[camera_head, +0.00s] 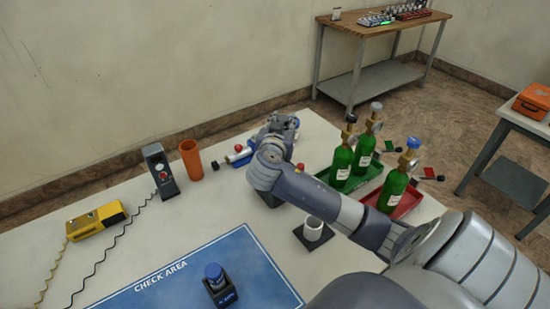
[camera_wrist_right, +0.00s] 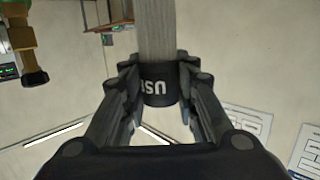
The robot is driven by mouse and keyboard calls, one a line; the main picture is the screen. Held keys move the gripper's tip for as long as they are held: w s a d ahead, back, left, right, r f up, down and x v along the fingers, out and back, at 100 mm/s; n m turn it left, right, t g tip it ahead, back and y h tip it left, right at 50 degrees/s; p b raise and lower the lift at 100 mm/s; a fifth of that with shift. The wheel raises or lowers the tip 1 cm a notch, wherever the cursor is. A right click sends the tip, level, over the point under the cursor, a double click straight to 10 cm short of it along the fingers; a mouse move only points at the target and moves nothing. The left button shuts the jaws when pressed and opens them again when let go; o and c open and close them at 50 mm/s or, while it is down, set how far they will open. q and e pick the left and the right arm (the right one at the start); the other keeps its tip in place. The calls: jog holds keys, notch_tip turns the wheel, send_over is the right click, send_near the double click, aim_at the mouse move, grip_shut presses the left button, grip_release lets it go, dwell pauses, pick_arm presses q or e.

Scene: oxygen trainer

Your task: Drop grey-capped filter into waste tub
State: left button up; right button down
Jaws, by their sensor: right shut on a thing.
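My right gripper (camera_head: 287,122) is over the far part of the white table, its fingers partly hidden by its own wrist. In the right wrist view, my right gripper (camera_wrist_right: 157,95) is shut on a grey cylinder (camera_wrist_right: 158,35) with a dark band marked with white letters, "US". I cannot tell whether it is the grey-capped filter; no cap shows on it. An orange, open-topped tub (camera_head: 191,160), perhaps the waste tub, stands upright left of the gripper and apart from it. A short white cylinder (camera_head: 313,229) stands on a black square pad. My left gripper is not in view.
A black handset (camera_head: 159,170) and a yellow device (camera_head: 95,219) are at left. A blue-capped item (camera_head: 216,277) stands on the blue check-area mat (camera_head: 262,275).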

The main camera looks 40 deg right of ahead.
jog(key=shift+f+b, duration=1.8)
jog(key=shift+f, duration=1.45)
jog(key=c, duration=1.2)
grip_release()
jog(key=shift+s+a, duration=0.1)
jog(key=v, duration=1.2)
